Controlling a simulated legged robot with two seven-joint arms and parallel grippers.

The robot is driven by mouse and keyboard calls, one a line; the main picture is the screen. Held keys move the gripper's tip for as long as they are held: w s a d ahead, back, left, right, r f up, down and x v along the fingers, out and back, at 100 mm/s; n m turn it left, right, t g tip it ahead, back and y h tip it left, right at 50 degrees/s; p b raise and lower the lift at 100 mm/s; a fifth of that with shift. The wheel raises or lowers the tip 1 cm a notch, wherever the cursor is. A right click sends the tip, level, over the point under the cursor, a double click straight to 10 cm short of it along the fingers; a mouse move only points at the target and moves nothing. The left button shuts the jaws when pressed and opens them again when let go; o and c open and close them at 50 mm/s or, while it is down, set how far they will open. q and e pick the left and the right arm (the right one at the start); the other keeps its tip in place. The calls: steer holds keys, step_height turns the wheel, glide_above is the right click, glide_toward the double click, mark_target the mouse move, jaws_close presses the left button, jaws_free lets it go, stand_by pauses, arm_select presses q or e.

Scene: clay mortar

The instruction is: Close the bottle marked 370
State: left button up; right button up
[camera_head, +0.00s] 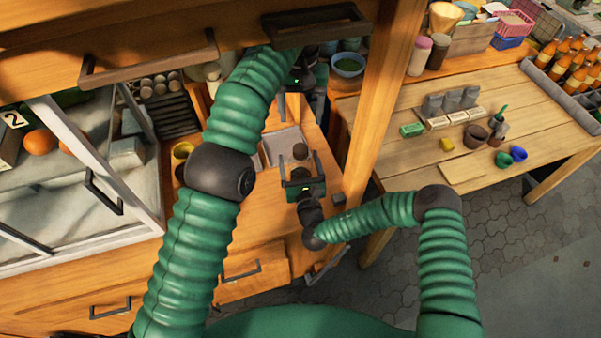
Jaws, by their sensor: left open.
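No marking 370 is readable, so I cannot tell which object is the bottle. A small dark brown round vessel (300,151) stands on the wooden counter just beyond my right gripper (302,168). The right gripper's fingers are spread on either side of a small dark item; whether they touch it is unclear. My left gripper (312,92) is open, farther back under the wooden shelf, beside dark objects. Its fingertips are partly hidden in shadow, and I cannot tell what lies between them.
A pale tray (285,143) lies on the counter. A wooden post (375,100) stands right of my grippers. A glass case (85,190) fills the left.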

mark_target(301, 169)
steer(key=s, duration=0.3)
steer(key=s+d, duration=0.1)
steer(key=s, duration=0.3)
steer(key=shift+s+d, duration=0.2)
stand_by(0.4)
